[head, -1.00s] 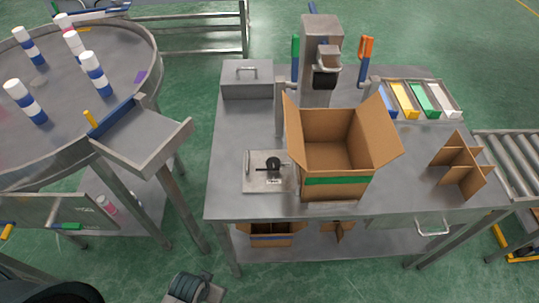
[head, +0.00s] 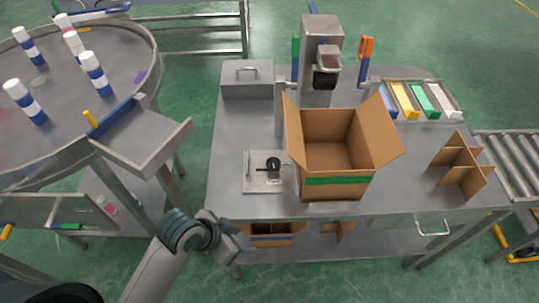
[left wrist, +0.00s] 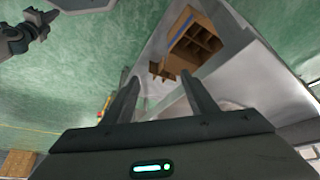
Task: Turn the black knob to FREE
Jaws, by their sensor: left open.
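The black knob (head: 273,164) sits on a square metal plate (head: 258,184) near the front left of the steel table. A small label lies just in front of the knob, but its lettering is too small to read. My left gripper (head: 222,240) is low at the table's front left corner, apart from the knob and below it in the picture. In the left wrist view its two fingers (left wrist: 160,98) are spread with nothing between them. The knob does not show in the left wrist view.
An open cardboard box (head: 337,183) stands right beside the knob plate. A crimping machine (head: 320,60) and a lidded metal box (head: 247,80) stand behind. Cardboard dividers (head: 460,165) are at right. A box is on the lower shelf.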

